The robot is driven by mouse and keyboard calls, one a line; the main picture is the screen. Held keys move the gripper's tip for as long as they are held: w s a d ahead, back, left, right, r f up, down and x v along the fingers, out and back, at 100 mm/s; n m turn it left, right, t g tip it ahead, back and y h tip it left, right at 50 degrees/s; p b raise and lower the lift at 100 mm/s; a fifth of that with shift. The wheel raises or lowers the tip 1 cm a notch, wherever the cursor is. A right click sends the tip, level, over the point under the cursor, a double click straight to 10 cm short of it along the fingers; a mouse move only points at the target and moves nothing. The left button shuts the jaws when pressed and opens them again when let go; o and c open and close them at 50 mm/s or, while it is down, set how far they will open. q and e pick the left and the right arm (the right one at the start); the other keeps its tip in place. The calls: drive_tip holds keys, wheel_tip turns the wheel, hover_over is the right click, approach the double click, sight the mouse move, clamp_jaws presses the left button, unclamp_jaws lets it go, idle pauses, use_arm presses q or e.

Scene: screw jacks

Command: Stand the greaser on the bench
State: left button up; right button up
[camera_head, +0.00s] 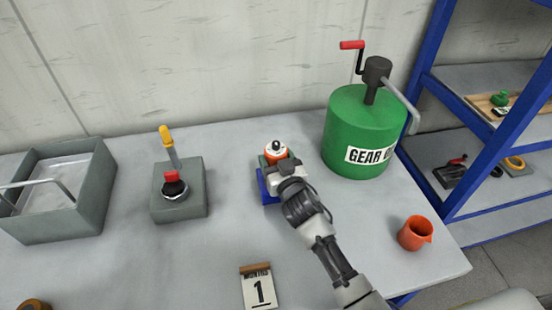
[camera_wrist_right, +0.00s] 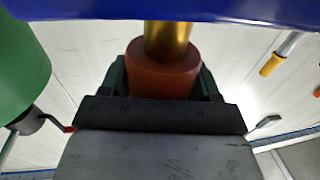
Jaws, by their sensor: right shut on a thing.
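My right gripper (camera_head: 278,164) is shut on an orange piece with a white top and a black knob (camera_head: 276,147), which I take to be the greaser. In the right wrist view, the orange round body (camera_wrist_right: 164,72) sits between the dark fingers, with a brass stem (camera_wrist_right: 168,40) running from it to a blue part (camera_wrist_right: 160,10). The blue part (camera_head: 264,187) also shows below the gripper in the head view. I cannot tell whether the blue part belongs to the greaser or touches the bench (camera_head: 215,255). My left gripper is out of view.
A green gear oil drum (camera_head: 350,118) with a crank stands at the right. An orange jug (camera_head: 414,233) is near the right edge. A grey box with a lever (camera_head: 180,205) and a grey tray (camera_head: 62,225) are left.

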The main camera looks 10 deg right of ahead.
drive_tip(key=shift+f, duration=0.25)
drive_tip(key=o, duration=1.2)
drive_tip(key=shift+c, duration=0.2)
